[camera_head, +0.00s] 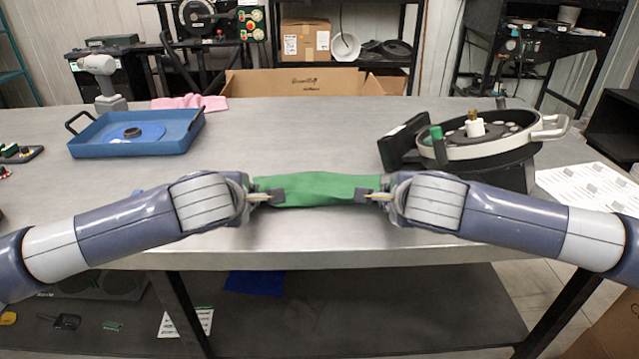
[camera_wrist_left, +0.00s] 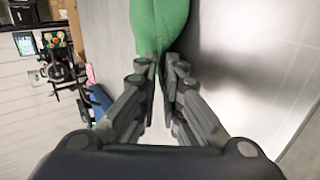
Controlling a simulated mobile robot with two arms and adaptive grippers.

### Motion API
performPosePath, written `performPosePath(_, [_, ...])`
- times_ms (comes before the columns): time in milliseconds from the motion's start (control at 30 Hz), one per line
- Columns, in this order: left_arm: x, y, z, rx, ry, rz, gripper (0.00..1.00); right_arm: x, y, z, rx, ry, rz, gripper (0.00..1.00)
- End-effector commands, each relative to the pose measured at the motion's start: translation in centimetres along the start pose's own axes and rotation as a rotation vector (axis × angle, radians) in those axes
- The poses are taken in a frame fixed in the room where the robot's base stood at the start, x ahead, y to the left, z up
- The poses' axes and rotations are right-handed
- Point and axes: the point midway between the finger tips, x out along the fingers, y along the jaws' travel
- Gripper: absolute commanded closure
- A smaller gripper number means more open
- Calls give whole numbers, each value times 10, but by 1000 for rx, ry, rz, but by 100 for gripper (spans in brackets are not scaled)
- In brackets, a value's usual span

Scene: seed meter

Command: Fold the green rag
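The green rag (camera_head: 318,188) is stretched between my two grippers near the front edge of the grey table, as a narrow band. My left gripper (camera_head: 266,197) is shut on its left end. My right gripper (camera_head: 376,196) is at its right end and looks shut on it. In the left wrist view, the rag (camera_wrist_left: 158,22) runs up from between the fingertips of my left gripper (camera_wrist_left: 162,62). Whether the rag's underside touches the table is hard to tell.
A blue tray (camera_head: 180,143) with a round part stands at the back left. A seed meter (camera_head: 490,150) stands on the right, with white sheets (camera_head: 585,188) beside it. A pink cloth (camera_head: 190,101) lies at the back. The table (camera_head: 290,135) behind the rag is clear.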

Motion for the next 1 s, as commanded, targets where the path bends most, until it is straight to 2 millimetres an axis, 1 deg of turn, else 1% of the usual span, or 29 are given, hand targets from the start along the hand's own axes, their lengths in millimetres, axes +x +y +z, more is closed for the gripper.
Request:
performPosePath(33, [0,0,0,0,0,0,78,0,0,0,0,0,0,79])
performPosePath(100, [0,0,0,0,0,-1,63,0,0,0,0,1,0,63])
performPosePath(433, [0,0,0,0,0,-1,63,0,0,0,0,0,1,63])
performPosePath(533, [-5,4,1,-1,-2,2,63,-5,-4,0,1,0,-2,63])
performPosePath(700, [-27,19,0,0,-1,4,63,-27,-18,0,1,-2,-2,63])
performPosePath(1000, [-74,32,0,0,-2,3,63,-74,-32,0,0,0,-3,63])
